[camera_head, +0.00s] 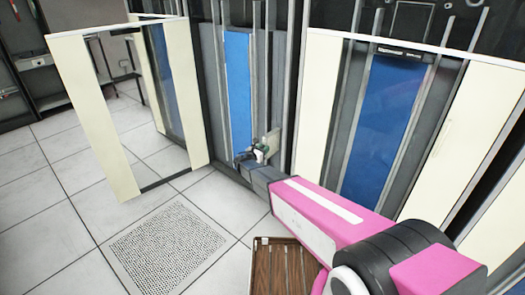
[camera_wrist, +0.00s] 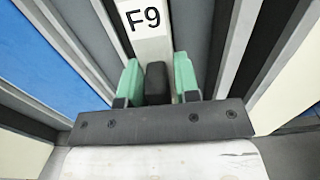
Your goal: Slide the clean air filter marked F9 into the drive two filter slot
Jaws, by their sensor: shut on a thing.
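The air filter (camera_wrist: 152,48) has a pale face with a white F9 label and a black grip tab, seen in the wrist view. My gripper (camera_wrist: 158,78) is shut on that black tab, with one green finger on each side. In the head view my gripper (camera_head: 260,153) is low at the front of an open cabinet, by the right side of a blue panel (camera_head: 237,85). A small grey-green piece (camera_head: 273,139) shows at its fingers, probably the filter. The far part of the filter is out of view. I cannot tell which opening is the drive two slot, or whether the filter is inside it.
An open cream cabinet door (camera_head: 95,110) stands at the left. Another cabinet with a blue panel (camera_head: 388,125) is at the right, near my arm. A brown slatted wooden piece (camera_head: 280,268) lies below my arm. The tiled floor at the left is clear, with a perforated tile (camera_head: 168,245).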

